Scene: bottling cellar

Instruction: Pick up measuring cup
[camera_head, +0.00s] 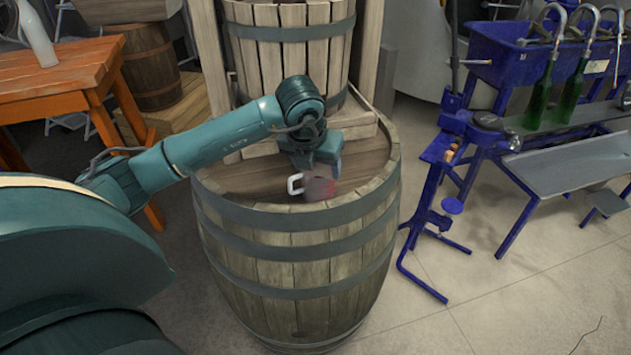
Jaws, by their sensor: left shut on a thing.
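The measuring cup (319,188) is small and see-through, with a white handle on its left side and a reddish tint on its wall. It is at the top of the large wooden barrel (300,243), near the front rim. My left gripper (318,168) reaches down over the barrel from the left and is shut on the cup. The fingers are small and partly blurred against the cup. I cannot tell whether the cup touches the barrel top. My right gripper is not in view.
A slatted wooden press basket (290,50) stands behind the barrel top. A blue bottling stand with green bottles (541,95) is at the right. The floor front right is clear.

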